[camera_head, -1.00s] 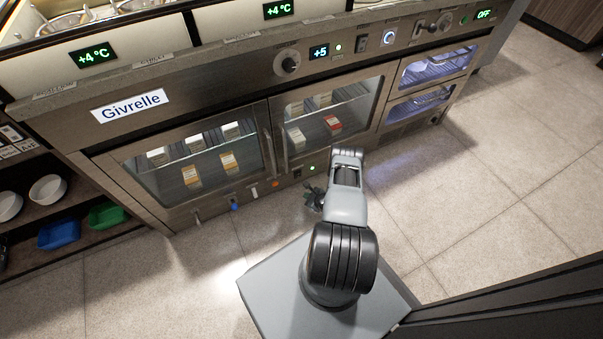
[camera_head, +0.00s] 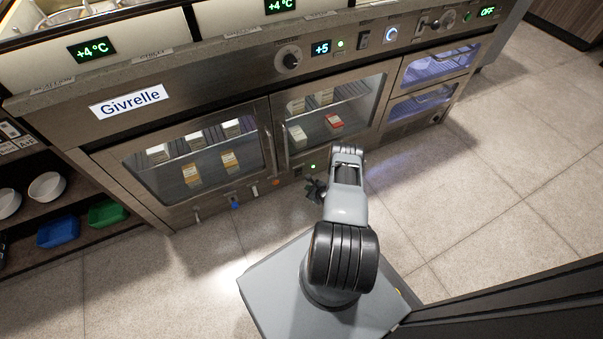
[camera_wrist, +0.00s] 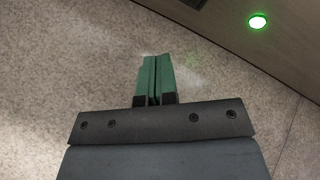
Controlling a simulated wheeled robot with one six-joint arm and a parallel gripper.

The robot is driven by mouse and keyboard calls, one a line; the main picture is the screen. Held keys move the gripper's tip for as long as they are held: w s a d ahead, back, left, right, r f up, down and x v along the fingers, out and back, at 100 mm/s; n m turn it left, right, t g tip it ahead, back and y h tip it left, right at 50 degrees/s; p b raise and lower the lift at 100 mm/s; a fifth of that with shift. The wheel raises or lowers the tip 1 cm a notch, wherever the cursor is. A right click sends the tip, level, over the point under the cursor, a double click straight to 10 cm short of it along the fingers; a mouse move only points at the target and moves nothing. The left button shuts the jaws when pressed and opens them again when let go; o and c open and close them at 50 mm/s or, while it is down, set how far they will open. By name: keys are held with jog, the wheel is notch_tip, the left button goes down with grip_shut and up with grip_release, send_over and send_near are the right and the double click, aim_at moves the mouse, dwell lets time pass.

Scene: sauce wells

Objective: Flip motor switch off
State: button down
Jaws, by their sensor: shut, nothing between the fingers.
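The lower front strip of the steel refrigerated counter (camera_head: 215,206) carries a small dark switch-like part (camera_head: 298,171) beside a lit green lamp (camera_head: 313,166). The lamp glows at the upper right of the wrist view (camera_wrist: 258,21). A dark part (camera_wrist: 195,2) is cut off by that view's top edge; I cannot tell its position. No label for the motor switch is readable. My gripper (camera_head: 314,190) is low in front of this strip. Its green fingers (camera_wrist: 155,78) are shut and empty, apart from the panel in the wrist view, with floor behind them.
An upper control strip has a knob (camera_head: 289,57), a "+5" display (camera_head: 321,48), a dark rocker (camera_head: 363,40) and an "OFF" display (camera_head: 487,11). A blue-tipped valve (camera_head: 235,203) juts out below left. Shelves with bowls stand left. Floor at right (camera_head: 490,200) is clear.

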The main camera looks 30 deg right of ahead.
aim_at(299, 175)
jog(key=w, duration=0.2)
jog(key=w+b, duration=0.1)
jog(key=shift+w+d+r, duration=0.1)
jog(key=shift+d, duration=0.15)
jog(key=shift+w+d+r+b, duration=0.15)
jog(key=shift+w+b, duration=0.1)
jog(key=shift+w, duration=0.2)
jog(key=shift+w+r+b, duration=0.1)
jog(key=shift+w+b, duration=0.15)
jog(key=shift+w, duration=0.2)
jog(key=shift+w, duration=0.25)
dwell(1.1)
jog(key=shift+w+b, duration=0.25)
jog(key=shift+b, duration=0.2)
jog(key=shift+w+d+r, duration=0.1)
jog(key=shift+w, duration=0.2)
dwell(0.4)
jog(key=shift+s, duration=0.1)
dwell(0.4)
jog(key=shift+s, duration=0.65)
